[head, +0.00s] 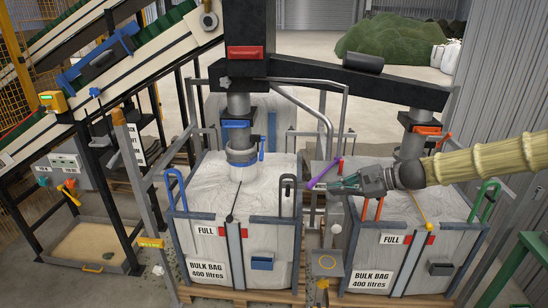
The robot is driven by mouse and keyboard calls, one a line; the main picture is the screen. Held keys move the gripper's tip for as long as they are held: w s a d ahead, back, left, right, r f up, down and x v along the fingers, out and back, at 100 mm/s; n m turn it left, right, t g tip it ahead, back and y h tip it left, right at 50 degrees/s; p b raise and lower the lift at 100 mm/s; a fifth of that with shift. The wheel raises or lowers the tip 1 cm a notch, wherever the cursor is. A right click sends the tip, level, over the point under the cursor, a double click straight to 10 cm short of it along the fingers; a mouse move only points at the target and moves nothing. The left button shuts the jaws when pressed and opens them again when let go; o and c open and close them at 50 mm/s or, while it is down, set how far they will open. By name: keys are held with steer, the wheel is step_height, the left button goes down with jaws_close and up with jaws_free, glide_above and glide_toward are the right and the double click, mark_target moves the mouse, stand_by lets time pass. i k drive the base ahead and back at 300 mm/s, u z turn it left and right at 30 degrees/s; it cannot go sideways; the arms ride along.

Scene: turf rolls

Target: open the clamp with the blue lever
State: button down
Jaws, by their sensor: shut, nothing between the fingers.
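A blue-grey clamp (240,154) rings the spout above the left bulk bag. A blue lever (261,143) stands roughly upright at its right side. My gripper (316,184) reaches in from the right and is shut and empty. It hangs over the gap between the two bags, to the right of the lever and apart from it. A purple bar (325,171) slants just above my fingers; I cannot tell whether they touch. The far side of the clamp is hidden.
The left bulk bag (205,180) and right bulk bag (440,207) stand in grey frames on pallets. A grey pipe rail (318,112) curves down between the lever and my gripper. A dark loop handle (287,190) rises near my fingertips. A conveyor (120,75) slopes at left.

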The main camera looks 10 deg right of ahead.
mark_target(262, 151)
steer(key=u, duration=0.05)
steer(key=i, duration=1.9)
